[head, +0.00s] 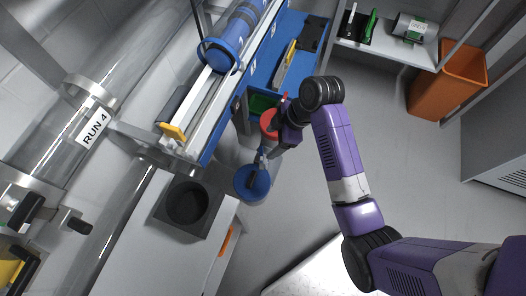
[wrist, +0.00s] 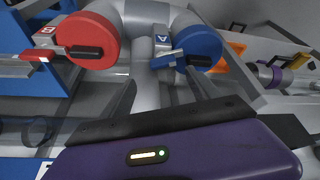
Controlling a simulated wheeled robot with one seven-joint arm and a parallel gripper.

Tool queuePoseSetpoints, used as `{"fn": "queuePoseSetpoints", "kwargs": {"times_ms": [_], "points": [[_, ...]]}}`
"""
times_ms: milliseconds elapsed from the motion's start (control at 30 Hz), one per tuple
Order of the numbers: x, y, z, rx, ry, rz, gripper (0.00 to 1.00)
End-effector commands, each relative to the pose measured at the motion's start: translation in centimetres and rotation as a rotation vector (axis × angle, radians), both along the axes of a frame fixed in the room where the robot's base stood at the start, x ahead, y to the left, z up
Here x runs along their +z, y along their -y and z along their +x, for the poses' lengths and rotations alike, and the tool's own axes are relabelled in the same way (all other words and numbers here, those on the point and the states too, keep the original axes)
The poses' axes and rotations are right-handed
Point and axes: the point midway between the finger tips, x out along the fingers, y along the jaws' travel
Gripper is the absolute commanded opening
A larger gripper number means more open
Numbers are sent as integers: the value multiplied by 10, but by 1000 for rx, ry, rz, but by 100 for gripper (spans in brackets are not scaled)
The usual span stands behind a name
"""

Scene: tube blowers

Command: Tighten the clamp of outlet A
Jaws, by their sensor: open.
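In the wrist view a blue round outlet fitting (wrist: 199,41) has a blue tag (wrist: 162,39) that seems to bear an A.
A blue bench (head: 285,60) with a rail and blue cylinder runs along the upper left. A white cabinet with a black round socket (head: 187,203) stands lower left. An orange bin (head: 448,82) and shelf are upper right. The grey floor between is clear.

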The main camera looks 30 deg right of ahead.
Motion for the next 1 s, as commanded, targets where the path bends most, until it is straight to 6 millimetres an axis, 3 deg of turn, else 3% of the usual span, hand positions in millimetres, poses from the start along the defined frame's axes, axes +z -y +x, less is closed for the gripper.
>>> {"fn": "queuePoseSetpoints", "kwargs": {"times_ms": [167, 600, 1000], "points": [[-11, -6, -2, 29, -19, 8, 71], [-67, -25, 10, 24, -18, 6, 71], [-73, -27, 12, 22, -16, 6, 71]]}}
